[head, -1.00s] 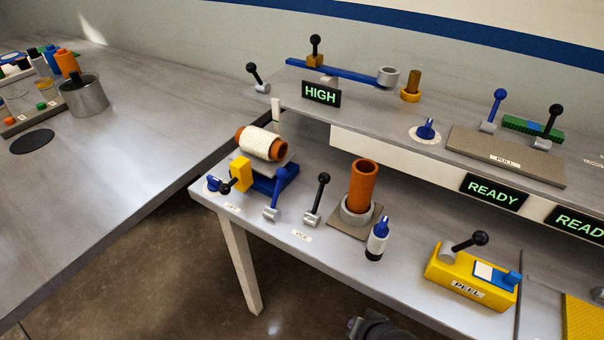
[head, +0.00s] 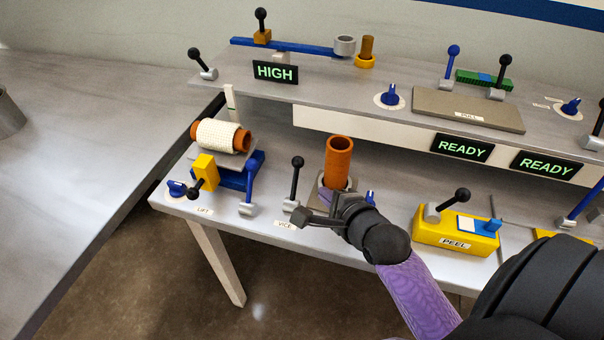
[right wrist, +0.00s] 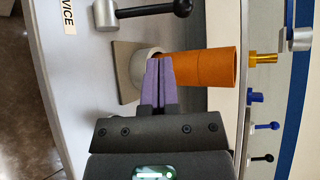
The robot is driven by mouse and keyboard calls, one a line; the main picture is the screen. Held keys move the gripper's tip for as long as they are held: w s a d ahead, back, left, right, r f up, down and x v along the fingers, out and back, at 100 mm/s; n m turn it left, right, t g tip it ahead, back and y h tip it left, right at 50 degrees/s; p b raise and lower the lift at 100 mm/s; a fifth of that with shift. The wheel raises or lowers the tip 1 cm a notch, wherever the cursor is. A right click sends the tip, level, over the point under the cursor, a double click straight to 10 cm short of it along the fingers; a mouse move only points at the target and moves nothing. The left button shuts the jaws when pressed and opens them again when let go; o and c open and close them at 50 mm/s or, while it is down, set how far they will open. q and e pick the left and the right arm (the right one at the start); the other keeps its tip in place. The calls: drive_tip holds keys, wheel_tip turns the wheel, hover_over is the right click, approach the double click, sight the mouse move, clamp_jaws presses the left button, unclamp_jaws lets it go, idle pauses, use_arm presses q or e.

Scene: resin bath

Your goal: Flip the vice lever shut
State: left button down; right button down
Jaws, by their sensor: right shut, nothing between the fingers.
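The vice lever (head: 295,180) has a black ball knob, a dark rod and a grey pivot, behind the VICE label (head: 285,225). It stands nearly upright, leaning slightly right at the top. In the right wrist view the lever (right wrist: 150,11) lies across the top, left of centre. An orange tube (head: 338,160) stands in the vice's grey collar; both tube (right wrist: 205,66) and collar (right wrist: 138,66) show in the wrist view. My right gripper (head: 326,196) is shut and empty, in front of the tube and right of the lever. Its purple fingertips (right wrist: 158,64) overlap the collar and tube. My left gripper is out of view.
Left of the lever are a blue lever (head: 249,185) and a yellow block (head: 205,172). The yellow PEEL box (head: 455,232) stands to the right. The raised shelf (head: 400,118) runs behind.

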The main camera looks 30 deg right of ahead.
sight(295, 181)
drive_tip(key=shift+w, duration=0.1)
drive_tip(key=b+x, duration=0.4)
drive_tip(key=x, duration=0.5)
drive_tip(key=shift+w+d+f, duration=0.1)
drive_tip(key=shift+w, duration=0.3)
